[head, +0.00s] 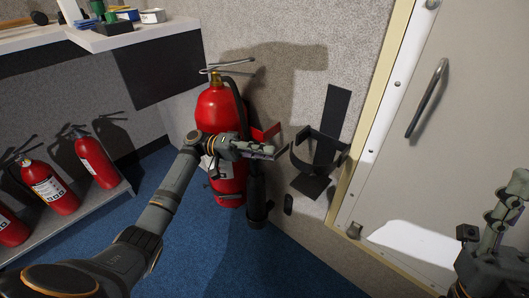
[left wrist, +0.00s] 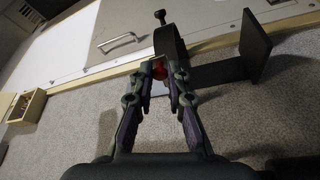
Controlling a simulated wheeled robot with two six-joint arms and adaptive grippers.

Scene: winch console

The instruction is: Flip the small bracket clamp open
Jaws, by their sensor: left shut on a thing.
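The small bracket (head: 332,120) is a black wall mount with a curved band, a back plate and a lower foot. It also shows at the top of the left wrist view (left wrist: 228,72), with the curved black band (left wrist: 170,42) just beyond my fingertips. My left gripper (head: 273,153) reaches in from the left, at the bracket's left side. In the left wrist view its fingers close around a small red piece (left wrist: 160,69) at the band's near end, which I take as part of the clamp; the exact contact is partly hidden. My right gripper (head: 516,187) is at the right edge, away from the bracket.
A large red extinguisher (head: 215,108) stands against the wall left of the bracket, close to my left arm. Smaller extinguishers (head: 95,160) stand on a low shelf at left. A pale door with a handle (head: 427,98) is at right. Blue floor lies below.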

